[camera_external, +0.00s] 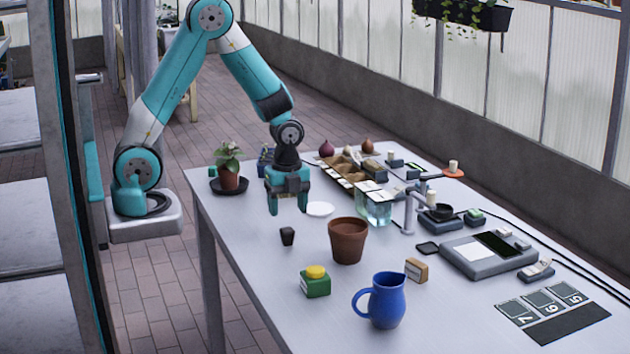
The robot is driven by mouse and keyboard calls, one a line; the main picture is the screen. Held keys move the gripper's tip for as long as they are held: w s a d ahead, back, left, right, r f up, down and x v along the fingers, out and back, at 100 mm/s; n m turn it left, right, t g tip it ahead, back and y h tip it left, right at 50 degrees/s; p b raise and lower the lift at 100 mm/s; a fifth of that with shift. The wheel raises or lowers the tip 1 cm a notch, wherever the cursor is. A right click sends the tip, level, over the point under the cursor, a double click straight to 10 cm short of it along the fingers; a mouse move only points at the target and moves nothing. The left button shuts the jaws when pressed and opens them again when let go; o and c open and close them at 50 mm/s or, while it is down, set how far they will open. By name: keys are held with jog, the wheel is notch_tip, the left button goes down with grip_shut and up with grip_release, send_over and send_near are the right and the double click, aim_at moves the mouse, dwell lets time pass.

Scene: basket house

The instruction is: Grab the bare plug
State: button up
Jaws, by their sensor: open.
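A small dark tapered block (288,236) stands on the white table, left of the terracotta pot. It looks like the bare plug, though its surface is too small to make out. My gripper (289,208) points down with its two fingers apart and nothing between them. In this view it appears just above and behind the dark block, with a gap between the fingertips and the block. The exact height and depth of the gripper over the table cannot be told from this single view.
An empty terracotta pot (347,241) stands right of the dark block. A green box with a yellow lid (315,282) and a blue jug (386,301) stand in front. A potted plant (229,178), a white disc (319,209) and a divided tray (338,174) lie behind.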

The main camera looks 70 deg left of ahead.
aim_at(287, 229)
notch_tip(287, 229, down, 8)
jog(key=shift+s+r, duration=0.15)
jog(key=shift+r, duration=0.1)
jog(key=c, duration=1)
